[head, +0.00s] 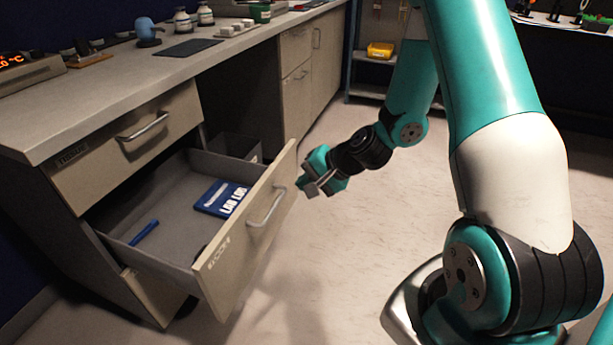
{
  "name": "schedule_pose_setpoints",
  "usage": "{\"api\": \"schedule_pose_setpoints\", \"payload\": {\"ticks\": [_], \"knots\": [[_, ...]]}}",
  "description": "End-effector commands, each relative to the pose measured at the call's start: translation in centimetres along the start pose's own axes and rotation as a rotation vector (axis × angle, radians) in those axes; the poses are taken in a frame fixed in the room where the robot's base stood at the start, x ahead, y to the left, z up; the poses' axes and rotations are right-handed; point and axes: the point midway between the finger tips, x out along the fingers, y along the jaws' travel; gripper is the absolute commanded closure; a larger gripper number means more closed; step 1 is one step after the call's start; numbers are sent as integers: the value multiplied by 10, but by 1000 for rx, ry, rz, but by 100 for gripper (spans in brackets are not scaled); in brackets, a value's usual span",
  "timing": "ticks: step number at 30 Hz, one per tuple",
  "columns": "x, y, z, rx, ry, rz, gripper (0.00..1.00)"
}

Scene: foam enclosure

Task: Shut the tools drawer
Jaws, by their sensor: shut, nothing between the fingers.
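The tools drawer (170,198) is pulled far out of the bench on the left. Its beige front (244,245) carries a bar handle (266,208) and a small label that is hard to read at this angle. Inside lie a blue "LAB LOG" book (222,198) and a blue tool-like item (144,232). My gripper (312,190) is shut and empty, just right of the far end of the drawer front. Whether it touches the front I cannot tell.
Above it, a closed drawer labelled "TISSUE" (125,140) sits under the grey worktop (150,75). A dark bin (235,147) stands behind the open drawer. A shelf with a yellow box (380,50) is at the back. The floor (330,260) in front is clear.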

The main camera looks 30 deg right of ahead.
Motion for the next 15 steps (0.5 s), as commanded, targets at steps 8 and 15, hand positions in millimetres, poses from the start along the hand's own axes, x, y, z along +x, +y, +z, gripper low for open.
{"api": "schedule_pose_setpoints", "payload": {"ticks": [8,15], "knots": [[62,0,2,-6,-6,0,100],[83,-23,2,-6,-3,0,100]]}}
